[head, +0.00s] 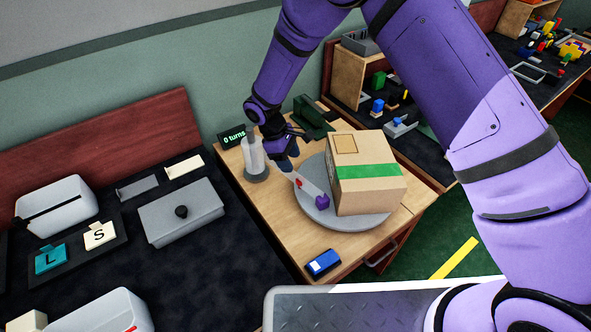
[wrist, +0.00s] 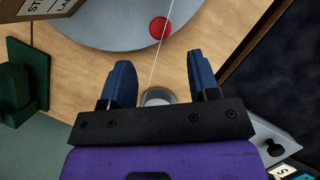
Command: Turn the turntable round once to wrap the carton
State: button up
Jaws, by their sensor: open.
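The brown carton (head: 366,178) with a green band sits on the round grey turntable (head: 320,219). A red spot (head: 299,183) and a purple knob (head: 322,202) show near the turntable's near-left edge, with a pale strip between them. In the wrist view, a red disc (wrist: 159,27) lies on the turntable (wrist: 105,28), ahead of my fingers. My gripper (head: 288,163) is open at the turntable's left side. In the wrist view its blue fingers (wrist: 162,75) stand apart and hold nothing. A pale roll on a stand (head: 255,160) is left of the gripper; its round top (wrist: 157,97) shows between the fingers.
A display (head: 232,138) reading "0 turns" stands behind the roll. A blue device (head: 322,263) lies on the wooden table's front. A dark green object (head: 313,117) stands behind my gripper. A dark bench with grey boxes (head: 181,212) is at left.

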jog(key=shift+v, duration=1.4)
jog(key=s+d+r+m+t+y, duration=0.1)
jog(key=d+r+m, duration=0.1)
jog(key=d+r, duration=0.6)
jog(key=s+d+r+m+y, duration=0.15)
jog(key=d+r, duration=0.25)
jog(key=r, duration=0.7)
jog(key=s+d+r+m+t, duration=0.1)
jog(key=s+d+r+m, duration=0.15)
jog(key=d+r, duration=0.55)
jog(key=s+d+r+m+t+y, duration=0.15)
jog(key=s+d+r+m, duration=0.25)
jog(key=s+d+r, duration=0.5)
jog(key=s+d+r+m+t, duration=0.1)
jog(key=s+m, duration=0.1)
jog(key=s, duration=0.5)
jog(key=s+d+r+m+t, duration=0.2)
jog(key=s, duration=0.6)
jog(key=shift+s+d+r, duration=0.15)
jog(key=shift+s+r, duration=0.05)
jog(key=shift+r, duration=0.1)
